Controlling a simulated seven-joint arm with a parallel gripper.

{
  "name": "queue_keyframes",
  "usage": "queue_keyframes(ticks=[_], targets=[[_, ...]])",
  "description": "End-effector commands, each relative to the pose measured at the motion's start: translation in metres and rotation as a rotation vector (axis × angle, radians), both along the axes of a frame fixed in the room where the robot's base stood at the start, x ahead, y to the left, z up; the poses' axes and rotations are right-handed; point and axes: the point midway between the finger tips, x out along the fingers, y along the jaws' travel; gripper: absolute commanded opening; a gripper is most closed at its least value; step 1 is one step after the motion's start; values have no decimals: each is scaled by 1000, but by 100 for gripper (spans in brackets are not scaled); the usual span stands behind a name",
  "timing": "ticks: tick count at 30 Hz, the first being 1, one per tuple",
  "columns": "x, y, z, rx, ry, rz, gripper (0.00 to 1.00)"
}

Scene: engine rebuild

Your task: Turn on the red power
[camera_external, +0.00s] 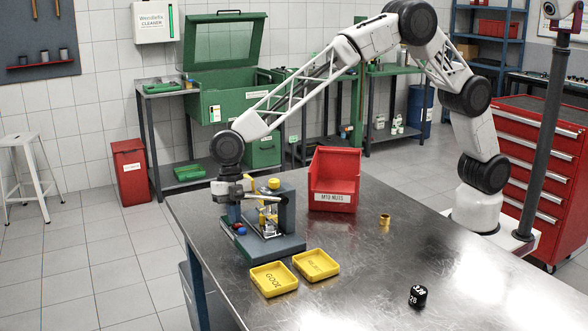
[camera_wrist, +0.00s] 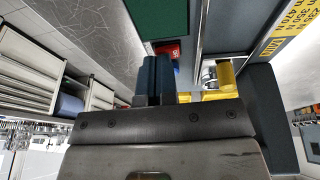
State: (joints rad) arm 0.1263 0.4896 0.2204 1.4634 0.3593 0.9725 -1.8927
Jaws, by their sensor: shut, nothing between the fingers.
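In the wrist view, a small red part with a pale mark (camera_wrist: 169,51), likely the red power switch, shows just beyond my fingertips and is partly hidden by them. My gripper (camera_wrist: 158,62) is shut and empty, its two blue fingers side by side. In the external view, my gripper (camera_external: 238,219) points down at the left side of the bench machine (camera_external: 290,243), close to its small red and blue controls. I cannot tell whether the fingers touch the red part. The machine has a grey base, a grey upright and a yellow cap (camera_external: 274,183).
Two yellow trays (camera_external: 273,292) lie in front of the machine. A red nut bin (camera_external: 334,200) stands behind it to the right. A brass part (camera_external: 384,220) and a black cylinder (camera_external: 418,296) are on the metal bench (camera_external: 480,292). The bench's right side is mostly clear.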

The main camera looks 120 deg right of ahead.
Motion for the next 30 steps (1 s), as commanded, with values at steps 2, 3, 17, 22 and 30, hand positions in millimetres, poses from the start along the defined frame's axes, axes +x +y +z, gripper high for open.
queue_keyframes(ticks=[2,3,17,22,30], targets=[[0,0,0,0,0,0,0],[0,0,0,0,0,0,0],[5,0,-10,1,131,2,0],[5,0,-11,2,155,0,0],[2,1,-13,2,158,1,0]])
